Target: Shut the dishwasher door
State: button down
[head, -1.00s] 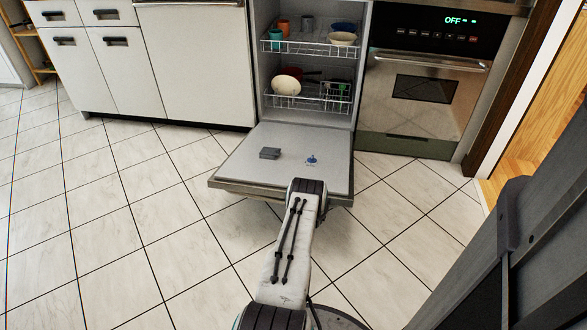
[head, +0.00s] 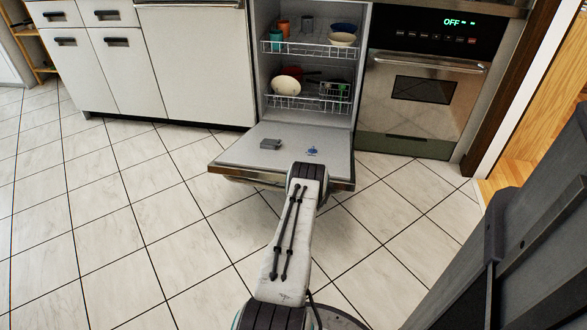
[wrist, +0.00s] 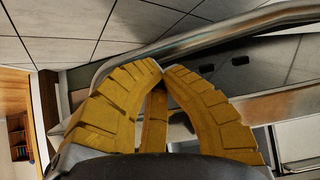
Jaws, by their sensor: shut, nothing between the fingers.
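The dishwasher door (head: 235,152) hangs open in the head view, tilted up a little from flat, its inner face upward. The dishwasher (head: 262,75) behind it is open, with two racks of dishes inside. My arm reaches to the door's front edge, right of its middle; the gripper itself is hidden there. In the wrist view my gripper (wrist: 161,72) has its yellow fingers shut and empty, tips together. They lie close to the door's metal handle bar (wrist: 210,38) and outer side; I cannot tell whether they touch.
An oven (head: 420,95) stands right of the dishwasher, and white cabinets (head: 125,70) stand to the left. The tiled floor left of the door is clear.

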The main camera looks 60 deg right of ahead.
jog(key=shift+w+d+r+h, duration=0.15)
jog(key=shift+w+d+r, duration=0.05)
jog(key=shift+d+r, duration=0.35)
jog(key=shift+w+d+r+h, duration=0.2)
jog(key=shift+d+r, duration=0.2)
jog(key=shift+r, duration=0.25)
jog(key=shift+w+d+r, duration=0.1)
jog(key=shift+d+r, duration=0.35)
jog(key=shift+r, duration=0.75)
jog(key=shift+w+d+r, duration=0.1)
jog(key=shift+d+r, duration=0.3)
jog(key=shift+r, duration=0.8)
jog(key=shift+w+d+r, duration=0.1)
jog(key=shift+d+r, duration=0.35)
jog(key=shift+r, duration=0.9)
jog(key=w+d+r+b, duration=0.1)
jog(key=d+r+b, duration=0.2)
jog(key=d+r, duration=0.4)
jog(key=shift+w+d+r, duration=0.3)
jog(key=shift+d+r, duration=0.05)
jog(key=shift+r, duration=2.45)
